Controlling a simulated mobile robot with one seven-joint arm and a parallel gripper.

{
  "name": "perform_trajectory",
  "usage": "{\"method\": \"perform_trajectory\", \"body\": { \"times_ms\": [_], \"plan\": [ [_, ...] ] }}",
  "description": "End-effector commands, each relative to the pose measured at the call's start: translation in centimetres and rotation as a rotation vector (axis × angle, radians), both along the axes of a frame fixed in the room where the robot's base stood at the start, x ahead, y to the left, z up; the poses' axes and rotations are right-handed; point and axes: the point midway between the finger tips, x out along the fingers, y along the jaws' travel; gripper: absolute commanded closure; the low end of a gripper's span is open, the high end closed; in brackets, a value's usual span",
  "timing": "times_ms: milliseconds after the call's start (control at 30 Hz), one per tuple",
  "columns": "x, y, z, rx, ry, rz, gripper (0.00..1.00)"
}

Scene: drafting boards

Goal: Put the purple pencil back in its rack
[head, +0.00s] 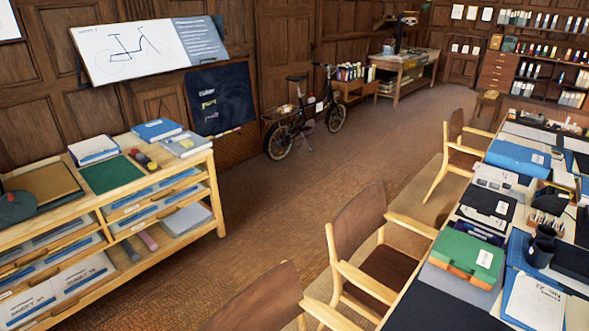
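I cannot make out the purple pencil in the head view. A small holder with several upright sticks, perhaps pencils (541,219), stands on the long table at the right, beside a dark mug (541,246). It is too small to tell whether this is the pencil's rack or what colours it holds. My gripper is not in view.
A wooden shelf unit (190,157) with books stands at the left. Wooden chairs (358,232) line the near side of the long table, which is crowded with a green case (466,252) and folders. The middle floor (290,200) is clear.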

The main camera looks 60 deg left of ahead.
Motion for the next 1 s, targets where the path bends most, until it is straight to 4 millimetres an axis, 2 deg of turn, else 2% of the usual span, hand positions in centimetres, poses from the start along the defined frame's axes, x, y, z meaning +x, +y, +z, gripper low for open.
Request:
{"method": "perform_trajectory", "body": {
  "times_ms": [733, 767, 800, 933, 1000],
  "plan": [
    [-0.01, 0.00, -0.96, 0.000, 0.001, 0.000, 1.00],
    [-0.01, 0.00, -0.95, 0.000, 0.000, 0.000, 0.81],
    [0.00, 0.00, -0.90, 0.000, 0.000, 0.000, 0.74],
    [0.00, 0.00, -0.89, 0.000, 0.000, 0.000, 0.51],
    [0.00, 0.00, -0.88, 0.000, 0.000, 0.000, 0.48]
  ]
}}
